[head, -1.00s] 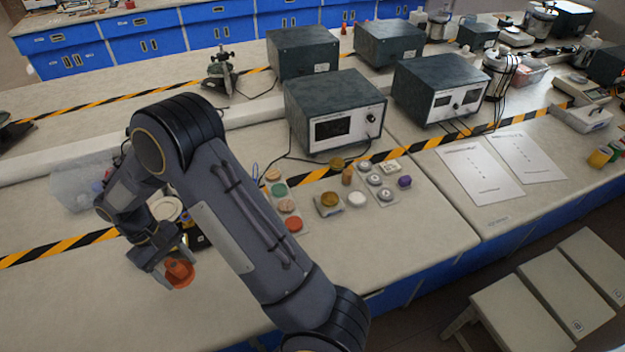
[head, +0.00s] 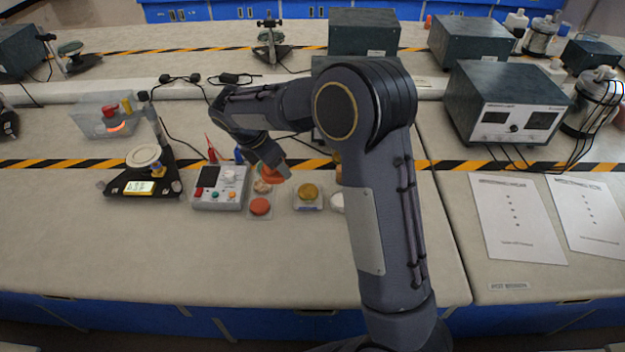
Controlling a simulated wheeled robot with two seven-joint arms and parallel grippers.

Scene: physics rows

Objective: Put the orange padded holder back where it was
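The orange padded holder (head: 271,174) shows in the head view just below the fingers of my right gripper (head: 275,166). The gripper appears shut on it, and the wrist partly hides it. The holder is at the far end of a column of small round samples, over or just above them; I cannot tell if it touches anything. In that column a peach sample (head: 262,187) and a red-orange sample (head: 260,207) show nearer me. My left gripper is not in view.
A grey control box (head: 218,188) and a black scale (head: 143,186) stand left of the samples. A clear bin (head: 104,122) is farther left. A yellow-topped sample (head: 308,192) sits to the right. My forearm hides part of the bench; the front bench is clear.

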